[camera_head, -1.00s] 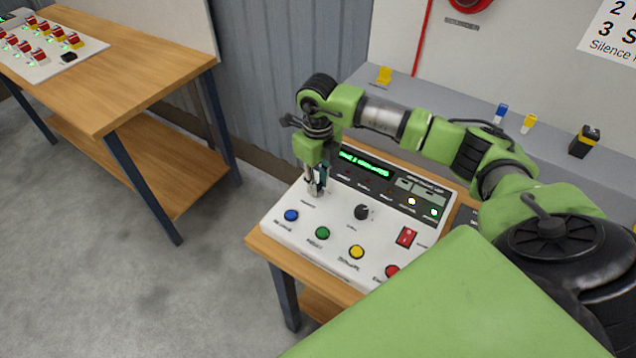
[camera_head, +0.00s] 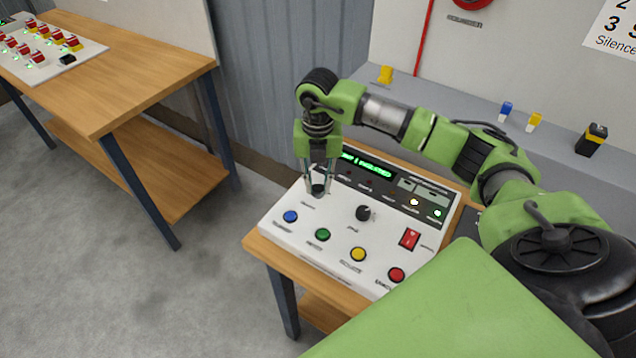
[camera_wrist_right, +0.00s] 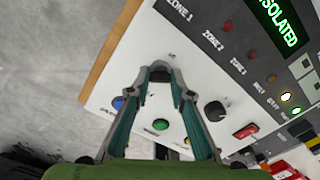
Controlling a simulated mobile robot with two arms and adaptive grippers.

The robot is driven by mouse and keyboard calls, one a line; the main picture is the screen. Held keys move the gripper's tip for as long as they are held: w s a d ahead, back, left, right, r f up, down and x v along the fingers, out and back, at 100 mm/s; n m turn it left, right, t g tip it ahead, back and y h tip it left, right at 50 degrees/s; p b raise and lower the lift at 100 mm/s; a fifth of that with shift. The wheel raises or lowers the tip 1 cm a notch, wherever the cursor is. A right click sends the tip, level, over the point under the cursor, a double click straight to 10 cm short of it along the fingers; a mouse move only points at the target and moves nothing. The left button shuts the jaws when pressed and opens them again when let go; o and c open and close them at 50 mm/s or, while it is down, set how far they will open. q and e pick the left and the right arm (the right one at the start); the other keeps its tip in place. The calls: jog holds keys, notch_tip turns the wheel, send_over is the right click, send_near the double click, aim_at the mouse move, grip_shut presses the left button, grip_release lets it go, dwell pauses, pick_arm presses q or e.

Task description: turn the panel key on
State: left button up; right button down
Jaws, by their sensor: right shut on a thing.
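The white control panel (camera_head: 340,238) lies on a wooden bench. My right gripper (camera_head: 318,190) points down at the panel's upper left, above the blue button. It is shut on the panel key (camera_wrist_right: 159,75), a small dark piece between the fingertips in the right wrist view. Most of the key is hidden by the fingers, so I cannot read its position. The panel's display (camera_head: 366,164) is lit green; in the right wrist view its readable end says "ISOLATED". My left gripper is not in view.
A black knob (camera_head: 364,213), a red rocker switch (camera_head: 409,239) and blue (camera_head: 290,216), green (camera_head: 322,235), yellow (camera_head: 358,254) and red (camera_head: 396,274) buttons sit close by. Another wooden table (camera_head: 130,75) stands at the left, with open floor between.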

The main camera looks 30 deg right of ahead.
aim_at(318, 185)
jog(key=shift+w+r+m, duration=0.1)
jog(key=shift+m, duration=0.4)
jog(key=c, duration=1.8)
grip_release()
notch_tip(318, 185, up, 12)
jog(key=shift+f, duration=0.1)
